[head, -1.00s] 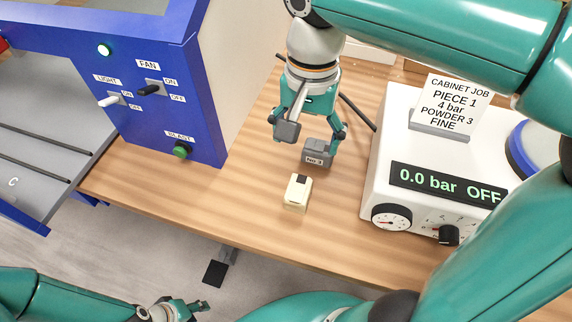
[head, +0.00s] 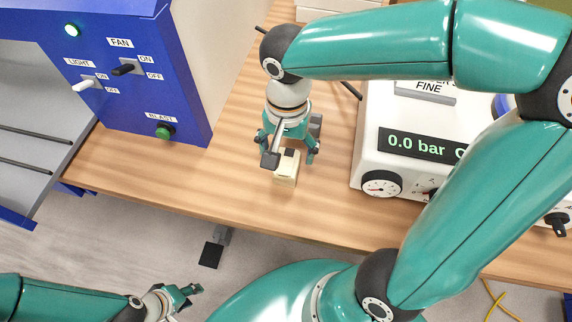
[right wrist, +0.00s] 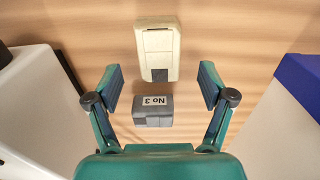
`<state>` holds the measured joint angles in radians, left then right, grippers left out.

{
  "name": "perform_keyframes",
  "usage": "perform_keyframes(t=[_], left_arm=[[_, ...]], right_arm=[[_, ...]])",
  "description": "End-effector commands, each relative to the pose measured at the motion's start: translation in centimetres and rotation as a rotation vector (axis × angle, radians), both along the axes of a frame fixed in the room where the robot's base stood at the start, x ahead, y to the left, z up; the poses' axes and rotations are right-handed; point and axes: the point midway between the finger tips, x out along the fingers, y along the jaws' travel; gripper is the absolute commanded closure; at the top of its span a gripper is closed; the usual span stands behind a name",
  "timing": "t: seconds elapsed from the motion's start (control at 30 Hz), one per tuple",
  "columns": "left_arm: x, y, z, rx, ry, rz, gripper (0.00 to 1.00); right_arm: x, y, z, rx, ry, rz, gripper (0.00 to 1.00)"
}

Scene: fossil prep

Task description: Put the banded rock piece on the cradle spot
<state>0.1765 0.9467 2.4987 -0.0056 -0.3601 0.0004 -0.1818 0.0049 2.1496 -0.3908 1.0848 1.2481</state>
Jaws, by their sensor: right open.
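No banded rock piece or marked cradle spot can be made out in either view now. A small cream block with a dark patch (head: 287,172) lies on the wooden bench in the head view; it also shows in the right wrist view (right wrist: 158,45). A grey block labelled "No 3" (right wrist: 153,111) sits beside it, partly hidden by my gripper in the head view. My right gripper (head: 291,158) is open and empty above the cream block; its fingers (right wrist: 160,88) spread on both sides in the wrist view. My left gripper (head: 188,294) is low at bottom left, apart from the bench; its jaws are unclear.
A blue cabinet (head: 185,95) with FAN, LIGHT and BLAST controls stands left, with a grey grooved tray (head: 30,120) beside it. A white unit reading "0.0 bar" (head: 368,150) stands right. The bench's front strip (head: 220,185) is clear.

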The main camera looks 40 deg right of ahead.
Motion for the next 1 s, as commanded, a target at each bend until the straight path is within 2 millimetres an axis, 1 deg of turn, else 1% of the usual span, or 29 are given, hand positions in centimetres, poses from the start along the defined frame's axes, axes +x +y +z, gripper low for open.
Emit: perform_keyframes(t=[0.13, 0.2, 0.3, 0.53, 0.57, 0.6, 0.87, 1.0], left_arm=[[0.0, 0.0, 0.3, 0.0, 0.0, 0.0, 0.6], [0.0, 0.0, 0.2, 0.0, 0.0, 0.0, 0.6], [0.0, 0.0, 0.2, 0.0, 0.0, 0.0, 0.6], [0.0, 0.0, 0.2, 0.0, 0.0, 0.0, 0.6], [0.0, 0.0, 0.2, 0.0, 0.0, 0.0, 0.6], [0.0, 0.0, 0.2, 0.0, 0.0, 0.0, 0.6], [0.0, 0.0, 0.2, 0.0, 0.0, 0.0, 0.6], [0.0, 0.0, 0.2, 0.0, 0.0, 0.0, 0.6]], right_arm=[[-0.6, 0.3, -2.2, -0.002, 0.007, 0.001, 0.19], [-0.5, 0.2, -3.2, -0.001, 0.006, -0.001, 0.19], [-0.4, 0.2, -4.0, -0.001, 0.003, -0.001, 0.19], [-0.4, 0.2, -4.2, -0.001, 0.001, -0.001, 0.19], [-0.4, 0.2, -4.1, -0.001, 0.001, -0.001, 0.2], [-0.4, 0.2, -4.1, -0.001, 0.001, -0.001, 0.27], [-0.4, 0.2, -4.1, -0.001, 0.001, -0.002, 0.7], [-0.4, 0.2, -4.1, -0.001, 0.001, -0.002, 0.94]])
